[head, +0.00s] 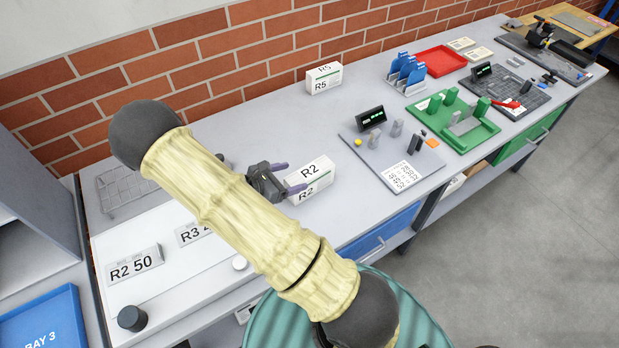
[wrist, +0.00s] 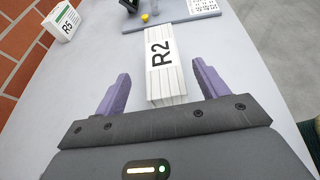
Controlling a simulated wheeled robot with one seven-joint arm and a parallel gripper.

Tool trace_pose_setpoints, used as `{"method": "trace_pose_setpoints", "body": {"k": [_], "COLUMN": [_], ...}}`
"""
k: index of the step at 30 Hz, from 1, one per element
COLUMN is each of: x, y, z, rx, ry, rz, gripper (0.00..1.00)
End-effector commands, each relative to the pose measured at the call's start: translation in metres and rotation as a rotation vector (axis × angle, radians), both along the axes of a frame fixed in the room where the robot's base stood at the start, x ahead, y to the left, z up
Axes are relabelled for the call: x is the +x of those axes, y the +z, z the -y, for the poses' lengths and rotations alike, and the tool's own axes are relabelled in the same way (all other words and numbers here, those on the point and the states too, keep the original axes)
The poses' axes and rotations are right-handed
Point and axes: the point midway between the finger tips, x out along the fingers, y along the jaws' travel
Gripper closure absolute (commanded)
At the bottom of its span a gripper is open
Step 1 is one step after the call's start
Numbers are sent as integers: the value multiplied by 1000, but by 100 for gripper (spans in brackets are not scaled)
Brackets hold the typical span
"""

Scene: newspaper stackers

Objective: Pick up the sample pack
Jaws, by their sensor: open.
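A similar white pack marked R5 (head: 324,79) stands farther back near the brick wall and shows at the upper left of the wrist view (wrist: 61,22). My gripper (head: 293,176) is open at the left end of the R2 pack. In the wrist view, its purple fingers (wrist: 161,73) appear on either side of the pack's near end, with gaps on both sides. I cannot tell the fingers' height against the pack.
A grey board (head: 375,160) with a small display lies just right of the R2 pack. A green tray (head: 478,132) stands farther right. Bench between R2 and R5 is clear.

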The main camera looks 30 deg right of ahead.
Motion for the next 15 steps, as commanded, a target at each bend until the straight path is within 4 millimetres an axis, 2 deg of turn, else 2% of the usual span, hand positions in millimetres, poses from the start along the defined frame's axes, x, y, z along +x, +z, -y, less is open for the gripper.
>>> {"method": "trace_pose_setpoints", "body": {"k": [10, 15], "x": [0, 0], "y": [-1, -6], "z": [2, 15], "rx": [0, -1], "ry": [1, -2], "rz": [0, -3], "gripper": [27, 27]}}
